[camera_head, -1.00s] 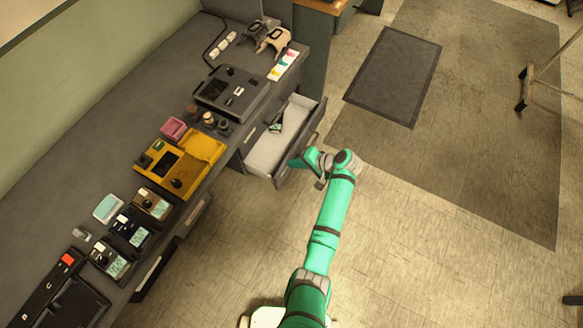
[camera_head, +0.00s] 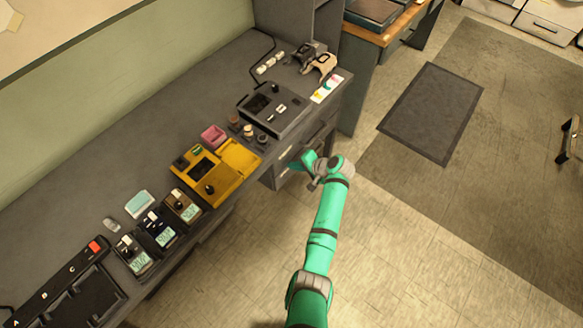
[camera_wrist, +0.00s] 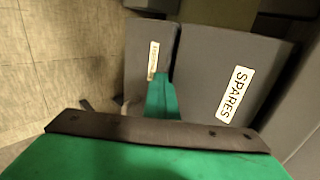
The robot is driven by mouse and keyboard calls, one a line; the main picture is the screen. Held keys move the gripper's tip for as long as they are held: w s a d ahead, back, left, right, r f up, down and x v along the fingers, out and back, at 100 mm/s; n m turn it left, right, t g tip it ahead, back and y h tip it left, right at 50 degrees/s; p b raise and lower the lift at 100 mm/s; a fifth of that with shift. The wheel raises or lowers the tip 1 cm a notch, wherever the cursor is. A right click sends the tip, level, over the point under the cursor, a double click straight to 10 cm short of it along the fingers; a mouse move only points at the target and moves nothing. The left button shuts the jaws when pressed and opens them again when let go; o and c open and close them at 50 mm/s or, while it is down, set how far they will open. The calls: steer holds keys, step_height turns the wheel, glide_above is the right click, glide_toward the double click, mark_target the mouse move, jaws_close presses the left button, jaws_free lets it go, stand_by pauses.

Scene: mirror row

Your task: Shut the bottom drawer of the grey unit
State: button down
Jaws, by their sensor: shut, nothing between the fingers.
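The grey unit (camera_head: 318,133) stands under the desk's near edge, partly hidden by my arm. No open drawer interior shows in the head view now; a small remaining gap cannot be ruled out. In the wrist view two grey drawer fronts lie side by side, one labelled SPARES (camera_wrist: 213,75) and a narrower one (camera_wrist: 138,48) with a label too small to read. I cannot tell which is the bottom one. My green gripper (camera_head: 300,162) is shut and empty, at the unit's front. In the wrist view its tip (camera_wrist: 161,82) is at the fronts; contact is unclear.
The grey desk (camera_head: 130,140) above carries a yellow case (camera_head: 215,172), a dark device (camera_head: 275,108) and several small meters. A dark mat (camera_head: 432,112) lies on the floor to the right. The floor right of my arm is clear.

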steer(key=shift+w+a, duration=0.15)
steer(key=shift+a, duration=0.2)
steer(key=s+d+f+v, duration=0.1)
steer(key=d+f+v, duration=0.1)
steer(key=v, duration=1.1)
steer(key=shift+s, duration=0.15)
